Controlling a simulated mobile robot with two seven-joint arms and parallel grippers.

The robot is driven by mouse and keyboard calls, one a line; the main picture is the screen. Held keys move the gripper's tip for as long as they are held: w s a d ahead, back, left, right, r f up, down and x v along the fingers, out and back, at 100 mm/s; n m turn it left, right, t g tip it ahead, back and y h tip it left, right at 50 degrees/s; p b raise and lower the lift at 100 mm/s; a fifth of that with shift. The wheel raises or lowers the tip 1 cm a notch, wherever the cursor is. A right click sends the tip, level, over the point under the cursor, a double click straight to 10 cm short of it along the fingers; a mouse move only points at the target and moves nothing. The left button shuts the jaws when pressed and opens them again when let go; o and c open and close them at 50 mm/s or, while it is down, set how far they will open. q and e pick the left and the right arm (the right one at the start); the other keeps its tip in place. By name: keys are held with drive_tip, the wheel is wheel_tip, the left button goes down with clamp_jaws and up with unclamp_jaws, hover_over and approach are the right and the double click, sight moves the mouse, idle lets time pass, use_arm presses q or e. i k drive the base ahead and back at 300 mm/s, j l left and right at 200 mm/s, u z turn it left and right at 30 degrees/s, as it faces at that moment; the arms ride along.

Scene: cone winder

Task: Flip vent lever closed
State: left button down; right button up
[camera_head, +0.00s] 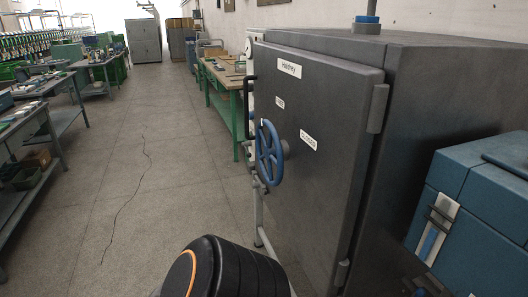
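I cannot tell for sure which part is the vent lever. A large dark grey cabinet (333,95) stands at the right with its door closed. A blue handwheel (269,153) sits on the door. A black bent handle (250,110) shows at the door's left edge, seen edge-on. A blue box (482,180) at the right carries a silver plate with a blue strip (434,228), which resembles a latch or lever. Neither of my grippers shows. A black rounded part with an orange ring, likely mine, is at the bottom centre.
A green-legged workbench (228,85) stands behind the cabinet, along the wall. Tables with trays and parts (40,87) line the left side. Grey cabinets (143,41) stand at the far end. The floor between is open, with a dark crack-like line (147,155) along it.

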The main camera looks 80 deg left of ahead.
sight(247, 150)
drive_tip(key=u, duration=2.7)
drive_tip(key=i+j+u, duration=0.1)
drive_tip(key=i+j, duration=0.5)
drive_tip(key=i+j+u, duration=0.15)
drive_tip(key=i+j, duration=0.4)
drive_tip(key=i, duration=0.15)
drive_tip(key=i+j+u, duration=0.1)
drive_tip(key=i+j, duration=0.4)
drive_tip(key=i, duration=0.15)
